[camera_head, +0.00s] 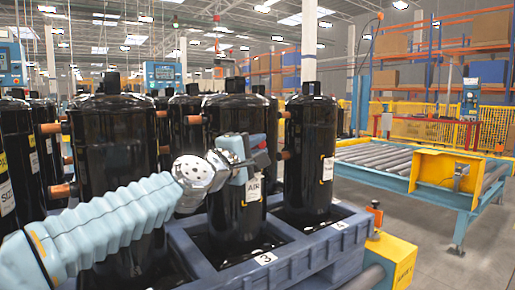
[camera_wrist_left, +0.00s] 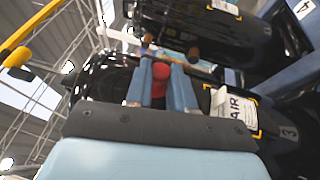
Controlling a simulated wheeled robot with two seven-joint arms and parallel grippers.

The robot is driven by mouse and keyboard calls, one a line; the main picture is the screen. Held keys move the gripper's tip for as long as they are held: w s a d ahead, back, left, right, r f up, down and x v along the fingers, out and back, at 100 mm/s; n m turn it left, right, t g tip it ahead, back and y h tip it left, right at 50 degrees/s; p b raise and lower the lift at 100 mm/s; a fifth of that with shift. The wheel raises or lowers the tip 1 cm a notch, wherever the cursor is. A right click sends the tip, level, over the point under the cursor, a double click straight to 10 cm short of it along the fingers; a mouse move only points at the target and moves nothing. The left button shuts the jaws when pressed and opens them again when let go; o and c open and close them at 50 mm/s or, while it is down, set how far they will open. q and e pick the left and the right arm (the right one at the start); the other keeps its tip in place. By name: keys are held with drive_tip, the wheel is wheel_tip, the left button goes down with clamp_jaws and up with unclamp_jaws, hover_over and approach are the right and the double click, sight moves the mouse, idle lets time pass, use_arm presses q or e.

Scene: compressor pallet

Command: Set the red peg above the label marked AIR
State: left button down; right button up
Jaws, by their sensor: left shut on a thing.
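My left gripper (camera_head: 257,156) reaches in from the left in the head view, in front of a black compressor (camera_head: 235,225). The AIR label (camera_head: 253,188), white with dark letters, is on that compressor's side, just below the gripper. In the left wrist view the two blue fingers of my left gripper (camera_wrist_left: 160,68) are shut on the red peg (camera_wrist_left: 160,73), with the dark compressor surface behind. The AIR label (camera_wrist_left: 236,108) shows to the right of the fingers there. I cannot tell whether the peg touches the compressor. My right gripper is not in view.
The compressors stand in a blue-grey pallet (camera_head: 285,262) with numbered edges. Another black compressor (camera_head: 309,155) stands close on the right, and several more crowd the left. A roller conveyor (camera_head: 385,160) and a yellow bracket (camera_head: 447,175) are farther right, with open floor between.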

use_arm(q)
drive_tip(key=shift+w+a, duration=0.1)
drive_tip(key=c, duration=0.9)
unclamp_jaws()
